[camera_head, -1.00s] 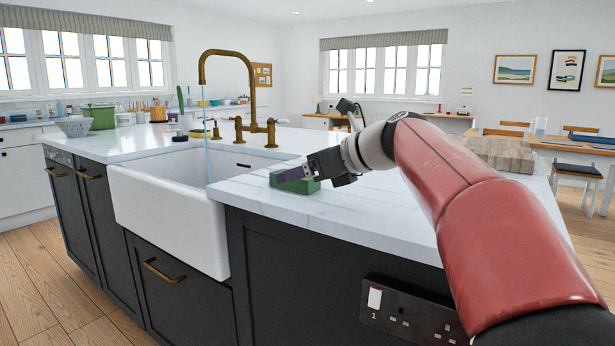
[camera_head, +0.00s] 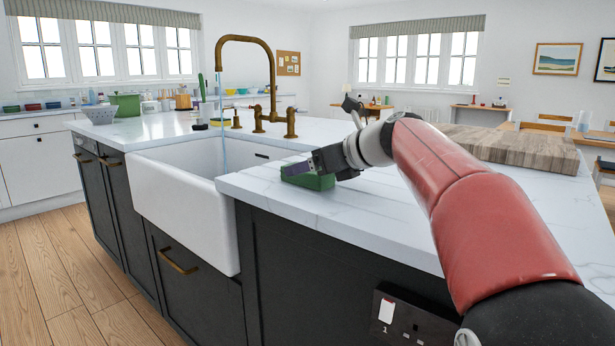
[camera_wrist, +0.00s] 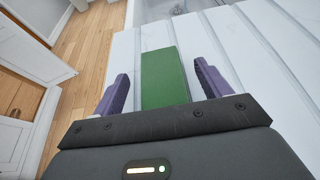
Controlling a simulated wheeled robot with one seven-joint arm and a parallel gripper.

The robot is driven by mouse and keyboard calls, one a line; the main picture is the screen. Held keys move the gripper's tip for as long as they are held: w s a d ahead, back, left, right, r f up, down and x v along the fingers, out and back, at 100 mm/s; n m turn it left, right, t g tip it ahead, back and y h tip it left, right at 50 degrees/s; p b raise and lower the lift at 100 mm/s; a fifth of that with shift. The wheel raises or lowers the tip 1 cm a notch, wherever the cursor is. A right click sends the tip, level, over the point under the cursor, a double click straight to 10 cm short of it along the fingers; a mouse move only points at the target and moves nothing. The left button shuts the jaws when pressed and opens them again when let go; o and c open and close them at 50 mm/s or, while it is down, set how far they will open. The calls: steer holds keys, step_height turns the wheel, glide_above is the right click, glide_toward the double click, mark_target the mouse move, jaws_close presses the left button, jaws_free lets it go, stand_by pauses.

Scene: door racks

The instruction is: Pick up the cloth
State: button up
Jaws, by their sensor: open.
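The cloth (camera_head: 308,181) is a green folded block lying on the white worktop beside the sink. In the wrist view the green cloth (camera_wrist: 164,78) shows as a long rectangle between my two purple fingers. My gripper (camera_head: 296,170) is open, and in the head view its fingers overlap the cloth's top. In the wrist view my gripper (camera_wrist: 158,85) has one finger on each side of the cloth, with a gap on both sides. I cannot tell how far the fingertips are above the worktop. Part of the cloth's near end is hidden behind my gripper body.
A white sink (camera_head: 185,200) with a brass tap (camera_head: 272,85) and running water is left of the cloth. A wooden board (camera_head: 510,147) lies at the right. A small green item (camera_head: 219,122) stands beyond the sink. The worktop (camera_head: 390,210) around the cloth is clear.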

steer(key=shift+w+a+f, duration=0.3)
steer(key=shift+w+a, duration=0.15)
steer(key=shift+a, duration=0.05)
steer(key=shift+c, duration=0.3)
steer(key=c, duration=1)
steer(key=shift+r, duration=0.1)
